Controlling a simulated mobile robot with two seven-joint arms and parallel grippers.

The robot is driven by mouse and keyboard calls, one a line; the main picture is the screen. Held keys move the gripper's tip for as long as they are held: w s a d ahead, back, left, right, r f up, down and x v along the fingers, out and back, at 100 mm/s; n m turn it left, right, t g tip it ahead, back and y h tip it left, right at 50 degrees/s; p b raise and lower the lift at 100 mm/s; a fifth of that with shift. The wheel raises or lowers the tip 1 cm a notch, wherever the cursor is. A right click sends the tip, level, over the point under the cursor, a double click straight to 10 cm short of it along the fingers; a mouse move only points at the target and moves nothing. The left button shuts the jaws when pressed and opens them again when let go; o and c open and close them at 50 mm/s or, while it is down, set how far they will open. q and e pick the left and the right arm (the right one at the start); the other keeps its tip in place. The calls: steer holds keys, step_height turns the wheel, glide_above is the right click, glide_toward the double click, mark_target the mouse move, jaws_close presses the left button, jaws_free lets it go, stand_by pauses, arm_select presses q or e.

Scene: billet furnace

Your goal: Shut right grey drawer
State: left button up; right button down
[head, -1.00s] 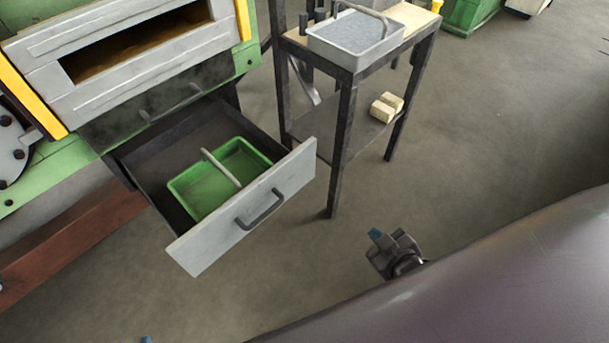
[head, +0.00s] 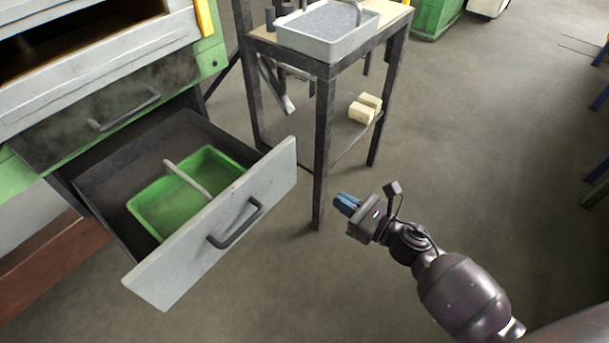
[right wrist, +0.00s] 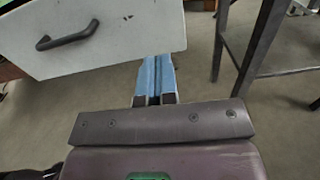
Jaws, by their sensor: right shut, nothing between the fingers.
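The grey drawer (head: 220,238) is pulled well out below the furnace, its light front panel facing the lower right, with a dark bar handle (head: 236,224). A green tray (head: 170,210) with a pale carrying bar lies inside it. My right gripper (head: 340,202), with blue fingers, is shut and empty to the right of the drawer front, apart from it in the head view. In the right wrist view the shut blue fingers (right wrist: 154,72) show just below the right end of the drawer front (right wrist: 120,30); whether they touch it cannot be told. My left gripper is not in view.
A dark-legged table (head: 325,70) stands right behind the drawer, bearing a grey tub (head: 325,45). Pale blocks (head: 364,107) lie on its lower shelf. A dark closed drawer (head: 100,110) sits above the open one.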

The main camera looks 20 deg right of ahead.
glide_toward(286, 167)
steer(key=shift+n, duration=0.3)
steer(key=x, duration=0.6)
steer(key=shift+w+a+f+b, duration=0.1)
steer(key=shift+w+a+b, duration=0.1)
steer(key=shift+w+b, duration=0.15)
steer(key=shift+w+a, duration=0.2)
steer(key=shift+w, duration=0.1)
steer(key=shift+w, duration=0.1)
